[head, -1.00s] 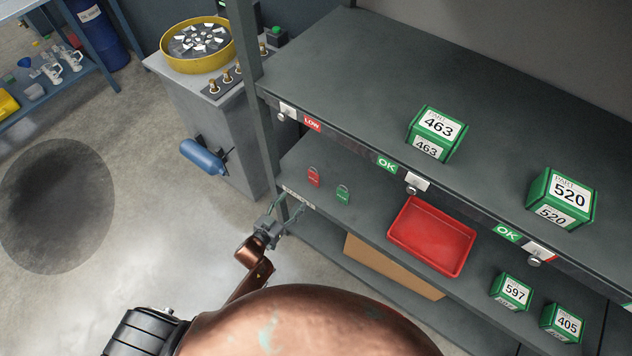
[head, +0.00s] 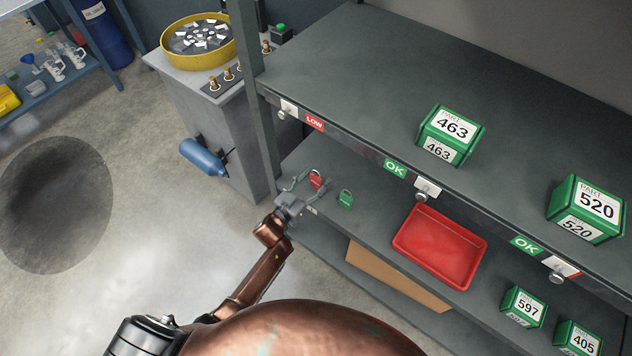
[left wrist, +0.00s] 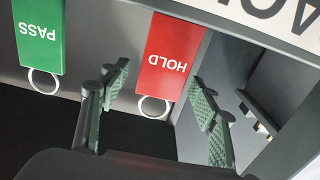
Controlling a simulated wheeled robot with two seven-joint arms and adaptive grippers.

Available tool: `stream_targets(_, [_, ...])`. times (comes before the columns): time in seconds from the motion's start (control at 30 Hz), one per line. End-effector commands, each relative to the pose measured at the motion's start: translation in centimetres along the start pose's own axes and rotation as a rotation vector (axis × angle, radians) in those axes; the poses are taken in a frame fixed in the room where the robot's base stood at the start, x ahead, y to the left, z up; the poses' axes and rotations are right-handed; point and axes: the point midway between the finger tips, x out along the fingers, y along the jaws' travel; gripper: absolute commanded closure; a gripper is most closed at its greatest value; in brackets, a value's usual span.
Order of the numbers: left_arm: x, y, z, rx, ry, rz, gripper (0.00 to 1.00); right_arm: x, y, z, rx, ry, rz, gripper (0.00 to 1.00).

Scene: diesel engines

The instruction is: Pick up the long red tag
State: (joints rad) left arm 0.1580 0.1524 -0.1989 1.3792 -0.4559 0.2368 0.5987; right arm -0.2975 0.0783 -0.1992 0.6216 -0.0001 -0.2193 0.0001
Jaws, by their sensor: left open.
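The red tag (head: 317,178) with a ring lies on the lower shelf, near its left end. In the left wrist view the red tag (left wrist: 171,58) reads HOLD, upside down, with its ring towards my gripper. My left gripper (head: 309,184) is open at the shelf's front edge, close to the red tag. In the left wrist view its two fingers (left wrist: 158,83) stand either side of the ring end, with nothing gripped. The green tag (head: 346,198) lies to the right of the red one; it reads PASS in the left wrist view (left wrist: 38,35). My right gripper is not in view.
The upper shelf (head: 340,75) overhangs the tags, and a dark post (head: 258,110) stands at the left. A red tray (head: 440,245) and green part boxes (head: 523,306) sit further right. A grey cabinet (head: 205,115) with a yellow-rimmed tray stands behind.

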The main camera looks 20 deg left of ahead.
Motion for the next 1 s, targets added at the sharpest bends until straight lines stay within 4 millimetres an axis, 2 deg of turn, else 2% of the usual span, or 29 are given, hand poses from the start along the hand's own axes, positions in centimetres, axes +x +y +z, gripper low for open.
stream_targets(0.17, [-0.01,0.00,-0.04,0.000,0.000,0.000,0.45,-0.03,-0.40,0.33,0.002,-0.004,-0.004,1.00])
stream_targets(0.7, [-0.07,-0.03,0.01,0.000,-0.001,-0.001,0.82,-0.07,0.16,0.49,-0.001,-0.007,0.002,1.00])
stream_targets(1.0, [-0.06,-0.04,-0.27,0.001,0.000,0.000,0.82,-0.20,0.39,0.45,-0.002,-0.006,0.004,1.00])
